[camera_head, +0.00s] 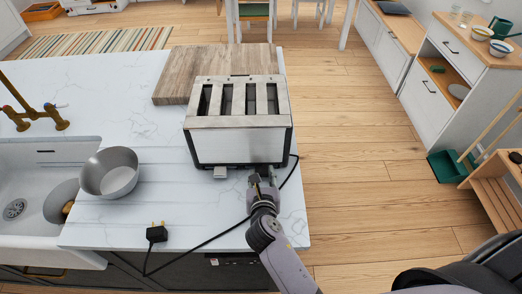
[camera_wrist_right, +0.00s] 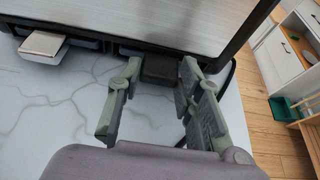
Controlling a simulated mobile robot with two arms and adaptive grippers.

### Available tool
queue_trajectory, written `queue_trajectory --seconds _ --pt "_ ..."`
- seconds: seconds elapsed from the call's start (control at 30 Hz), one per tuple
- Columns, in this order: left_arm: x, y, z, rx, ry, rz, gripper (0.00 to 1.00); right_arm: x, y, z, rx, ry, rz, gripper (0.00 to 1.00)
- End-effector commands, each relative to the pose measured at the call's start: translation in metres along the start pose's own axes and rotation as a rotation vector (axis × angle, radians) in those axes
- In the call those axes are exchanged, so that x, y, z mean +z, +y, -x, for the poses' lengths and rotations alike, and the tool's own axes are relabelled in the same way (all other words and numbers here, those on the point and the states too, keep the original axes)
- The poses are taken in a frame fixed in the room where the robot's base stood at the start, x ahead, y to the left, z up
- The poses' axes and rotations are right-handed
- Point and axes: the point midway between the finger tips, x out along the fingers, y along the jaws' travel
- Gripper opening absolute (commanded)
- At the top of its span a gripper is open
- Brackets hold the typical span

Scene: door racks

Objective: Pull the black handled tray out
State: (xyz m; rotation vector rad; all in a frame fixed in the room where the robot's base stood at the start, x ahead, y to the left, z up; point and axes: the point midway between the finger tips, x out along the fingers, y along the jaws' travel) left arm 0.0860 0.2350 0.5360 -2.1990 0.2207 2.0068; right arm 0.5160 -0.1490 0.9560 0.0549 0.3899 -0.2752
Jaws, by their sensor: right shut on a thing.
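A four-slot silver toaster (camera_head: 240,145) with dark edges stands on the white marble counter. The black tray handle (camera_wrist_right: 160,69) sticks out low at the toaster's front, right of a pale lever (camera_wrist_right: 42,45). My right gripper (camera_head: 263,177) is at the lower right of the toaster's front. In the right wrist view its fingers (camera_wrist_right: 159,80) are on either side of the black handle, shut on it. The tray body is hidden under the toaster. My left gripper is not in view.
A black cord with a plug (camera_head: 157,234) runs over the counter beside my right gripper. A grey bowl (camera_head: 110,173) sits by the sink (camera_head: 28,165) at left. A wooden board (camera_head: 190,65) lies behind the toaster. The counter in front of the toaster is mostly clear.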

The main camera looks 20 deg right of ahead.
Motion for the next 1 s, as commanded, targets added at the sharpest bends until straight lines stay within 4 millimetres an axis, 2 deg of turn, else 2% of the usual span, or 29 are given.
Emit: queue_trajectory --seconds 0.27,1.0 --pt "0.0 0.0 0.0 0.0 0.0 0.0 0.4 0.0 0.0 0.0 0.0 -0.001 0.0 0.05" --pt "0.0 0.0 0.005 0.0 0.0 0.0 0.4 -0.013 0.0 0.03 0.0 0.002 0.002 0.05"
